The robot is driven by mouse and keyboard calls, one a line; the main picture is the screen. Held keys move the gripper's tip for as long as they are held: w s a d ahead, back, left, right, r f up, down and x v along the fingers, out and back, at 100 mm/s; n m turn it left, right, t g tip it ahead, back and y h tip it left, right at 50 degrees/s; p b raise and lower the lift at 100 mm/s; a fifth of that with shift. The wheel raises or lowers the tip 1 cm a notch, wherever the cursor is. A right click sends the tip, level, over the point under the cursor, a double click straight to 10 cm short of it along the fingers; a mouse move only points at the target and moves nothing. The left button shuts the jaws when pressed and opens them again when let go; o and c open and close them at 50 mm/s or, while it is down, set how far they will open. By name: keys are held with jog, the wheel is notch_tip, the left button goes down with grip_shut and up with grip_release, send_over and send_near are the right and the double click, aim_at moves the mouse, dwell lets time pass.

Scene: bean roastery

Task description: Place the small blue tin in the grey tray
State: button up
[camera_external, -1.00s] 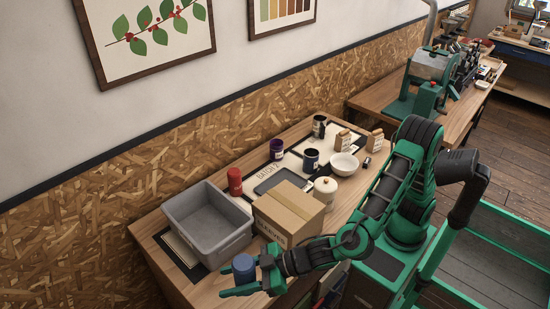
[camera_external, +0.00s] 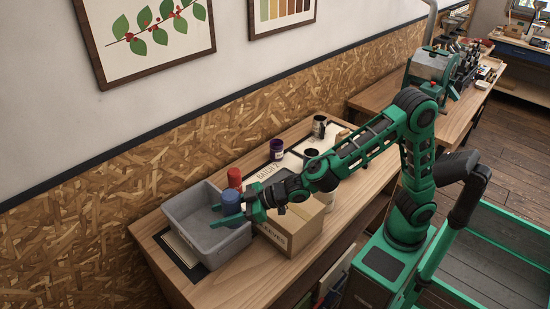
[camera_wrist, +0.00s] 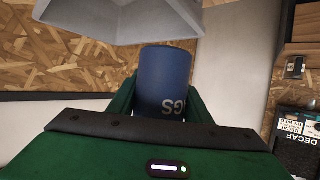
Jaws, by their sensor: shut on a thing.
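My gripper (camera_external: 226,212) is shut on the small blue tin (camera_external: 231,198) and holds it over the right side of the deep grey bin (camera_external: 182,246). The tin also fills the middle of the wrist view (camera_wrist: 165,80), between the green fingers, with pale lettering on it. A grey wall (camera_wrist: 95,24), apparently the bin, shows at the top of the wrist view. A flat dark grey tray lies behind the cardboard box, now mostly hidden by my arm.
A red tin (camera_external: 235,178) stands right behind the blue tin. The cardboard box (camera_external: 285,235) is under my forearm. Dark tins (camera_external: 276,149) stand farther back on the mat. The bench front left (camera_external: 225,285) is clear.

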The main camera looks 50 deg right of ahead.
jog(key=w+d, duration=0.5)
jog(key=d, duration=0.3)
jog(key=w+d, duration=0.6)
jog(key=d, duration=0.3)
jog(key=w+d+r, duration=0.1)
jog(key=d, duration=0.9)
jog(key=w+d+r, duration=0.1)
jog(key=d+r, duration=0.1)
jog(key=d, duration=0.7)
send_over(273, 180)
jog(key=s+a, duration=0.3)
jog(key=a, duration=0.1)
notch_tip(273, 180, down, 11)
jog(key=shift+m+t, duration=0.3)
jog(key=shift+s+d+f, duration=0.1)
jog(key=shift+d+f, duration=0.05)
jog(key=shift+f, duration=2.5)
jog(key=shift+d+f, duration=0.1)
jog(key=shift+f, duration=2.5)
jog(key=shift+h, duration=0.3)
jog(key=o, duration=1.2)
jog(key=shift+f, duration=0.1)
jog(key=shift+o, duration=0.2)
